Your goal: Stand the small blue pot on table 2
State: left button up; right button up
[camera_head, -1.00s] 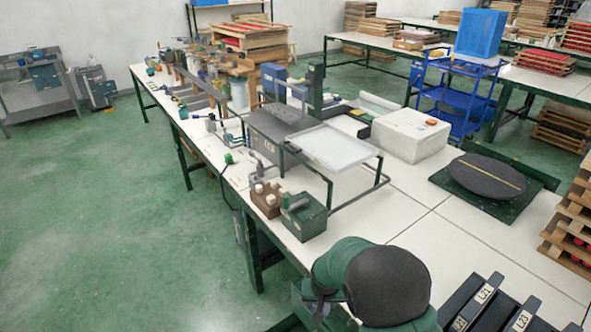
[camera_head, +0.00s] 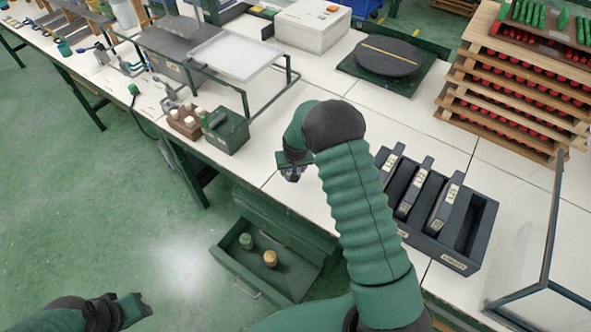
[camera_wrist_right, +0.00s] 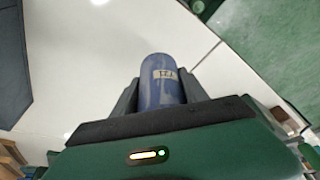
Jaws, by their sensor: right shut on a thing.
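The small blue pot (camera_wrist_right: 160,92) has a pale label and stands out between the two fingers of my right gripper (camera_wrist_right: 158,98) in the right wrist view. My right gripper is shut on it. In the head view my right gripper (camera_head: 292,173) is over the white worktable (camera_head: 300,212), near its front edge; the pot is too small there to make out clearly, and I cannot tell its height above the top. My left gripper (camera_head: 138,308) is at the lower left over the green floor, away from the table; its jaw opening is unclear. No table number is readable.
An open drawer (camera_head: 262,268) below the table edge holds a green and a yellow pot. A dark rack (camera_head: 470,268) with labelled slots stands right of my right arm. A green box (camera_head: 228,136) stands left. A turntable (camera_head: 392,58) lies behind; white tabletop between is clear.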

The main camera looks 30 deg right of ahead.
jog(key=shift+s+p+x, duration=0.1)
jog(key=shift+p+x, duration=0.1)
jog(key=shift+x, duration=0.6)
jog(key=shift+s+p+x, duration=0.15)
jog(key=shift+p+x, duration=0.05)
jog(key=shift+x, duration=0.55)
jog(key=shift+c, duration=0.4)
jog(key=shift+d+f, duration=0.15)
jog(key=shift+d, duration=0.05)
jog(key=o, duration=1)
jog(key=shift+d+f, duration=0.1)
jog(key=shift+d, duration=0.15)
jog(key=shift+o, duration=0.2)
jog(key=shift+a, duration=0.1)
jog(key=shift+a, duration=0.1)
